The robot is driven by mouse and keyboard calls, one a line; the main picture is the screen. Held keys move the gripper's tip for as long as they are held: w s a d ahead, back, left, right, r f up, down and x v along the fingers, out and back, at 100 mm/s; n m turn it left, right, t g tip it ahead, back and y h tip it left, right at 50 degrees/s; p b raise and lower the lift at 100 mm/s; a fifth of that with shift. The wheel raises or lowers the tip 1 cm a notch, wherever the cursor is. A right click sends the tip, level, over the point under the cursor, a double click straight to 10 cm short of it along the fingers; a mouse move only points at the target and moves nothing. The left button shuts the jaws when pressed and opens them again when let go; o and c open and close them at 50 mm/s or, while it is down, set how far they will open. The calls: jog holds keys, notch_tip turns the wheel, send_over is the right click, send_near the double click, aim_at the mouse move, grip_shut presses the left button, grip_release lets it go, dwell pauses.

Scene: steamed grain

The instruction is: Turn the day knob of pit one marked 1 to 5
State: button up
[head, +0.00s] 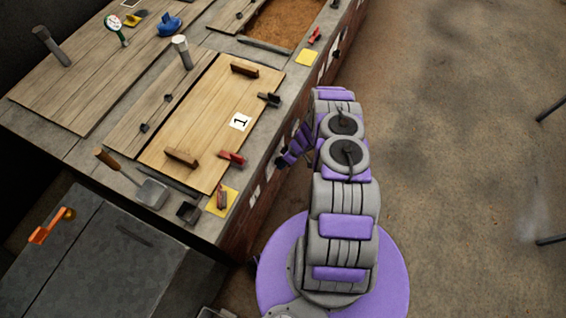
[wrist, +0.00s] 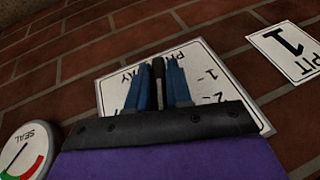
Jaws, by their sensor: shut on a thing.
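In the wrist view, my gripper (wrist: 157,82) is shut, with its blue fingers on either side of a narrow dark day knob (wrist: 157,67). The knob stands in front of a white dial plate (wrist: 205,62), which has lettering and the marks 1 and 2 showing; the fingers and gripper body hide the rest. The knob's pointing direction cannot be read. A white plate reading PIT 1 (wrist: 288,50) is on the bricks to the right. In the head view, my gripper (head: 283,160) is low beside the brick side of the bench, and the knob cannot be made out.
A round SEAL gauge (wrist: 27,150) is on the brick wall at lower left in the wrist view. The bench carries a wooden lid marked 1 (head: 205,125), with red clamps (head: 232,157) near its edge. Open floor (head: 460,190) lies to the right.

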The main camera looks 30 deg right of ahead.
jog(key=shift+w+r, duration=0.1)
jog(key=shift+w, duration=0.25)
grip_shut()
jog(key=shift+a, duration=0.1)
jog(key=shift+w+g+y, duration=0.2)
jog(key=shift+g+y, duration=0.1)
jog(key=shift+y, duration=0.3)
jog(key=shift+m, duration=0.3)
jog(key=shift+r+g+y, duration=0.1)
jog(key=shift+g+y, duration=0.2)
jog(key=shift+y, duration=0.1)
jog(key=o, duration=0.7)
grip_release()
jog(key=shift+d, duration=0.2)
jog(key=shift+o, duration=0.2)
jog(key=shift+s, duration=0.25)
